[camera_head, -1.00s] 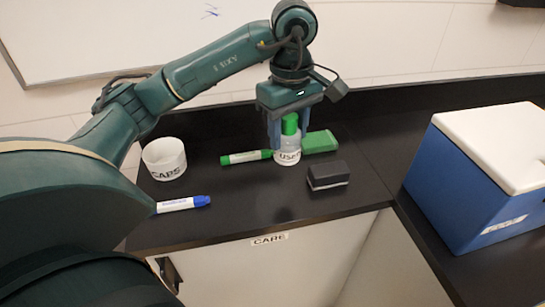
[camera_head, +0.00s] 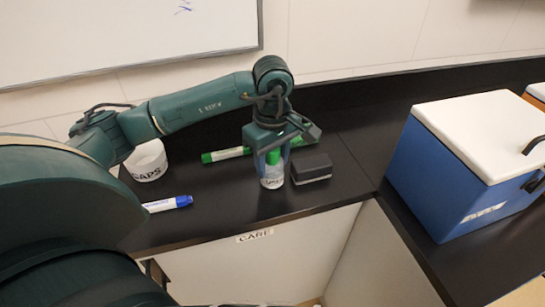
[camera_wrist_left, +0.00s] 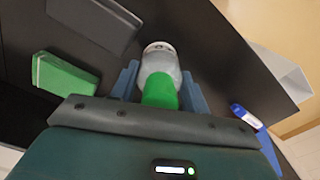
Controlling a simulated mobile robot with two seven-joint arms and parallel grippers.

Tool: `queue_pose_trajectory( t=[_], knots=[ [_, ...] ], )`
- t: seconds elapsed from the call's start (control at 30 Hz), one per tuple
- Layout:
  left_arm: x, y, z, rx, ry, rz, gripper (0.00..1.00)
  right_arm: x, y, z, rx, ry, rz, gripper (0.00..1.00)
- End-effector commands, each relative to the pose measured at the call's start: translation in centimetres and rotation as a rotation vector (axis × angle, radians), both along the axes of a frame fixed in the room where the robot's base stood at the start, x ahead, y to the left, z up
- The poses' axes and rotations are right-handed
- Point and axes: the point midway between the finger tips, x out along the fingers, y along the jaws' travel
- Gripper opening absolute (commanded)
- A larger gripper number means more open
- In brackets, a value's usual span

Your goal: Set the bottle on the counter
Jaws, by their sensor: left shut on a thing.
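The bottle (camera_head: 272,177) is white with a green cap and a printed label. My left gripper (camera_head: 271,160) points down over it, its blue fingers on either side. In the left wrist view the bottle (camera_wrist_left: 159,70) sits between the two fingers, and the gripper (camera_wrist_left: 160,85) is shut on it. The bottle is upright at the black counter (camera_head: 235,200), near the front edge; I cannot tell whether its base touches. My right gripper is not in view.
A black eraser (camera_head: 311,168) lies just right of the bottle. A green marker (camera_head: 225,154) lies behind, a blue-capped marker (camera_head: 168,203) and a white CAPS cup (camera_head: 148,162) to the left. A blue cooler with a white lid (camera_head: 455,165) stands at right.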

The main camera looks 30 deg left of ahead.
Motion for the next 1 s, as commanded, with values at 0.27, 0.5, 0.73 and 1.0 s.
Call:
queue_pose_trajectory(
  t=[0.27,0.5,0.73,1.0],
  knots=[
    [0.0,0.0,-0.2,0.000,-0.001,0.000,0.49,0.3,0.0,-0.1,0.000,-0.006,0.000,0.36],
    [0.0,0.0,-0.1,0.000,0.000,0.000,0.55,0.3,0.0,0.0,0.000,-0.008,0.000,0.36],
    [0.1,0.0,1.2,-0.002,-0.005,0.000,0.55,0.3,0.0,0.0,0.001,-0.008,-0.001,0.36],
    [0.1,0.0,6.9,-0.001,-0.007,-0.001,0.55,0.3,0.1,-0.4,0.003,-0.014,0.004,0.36]
  ],
)
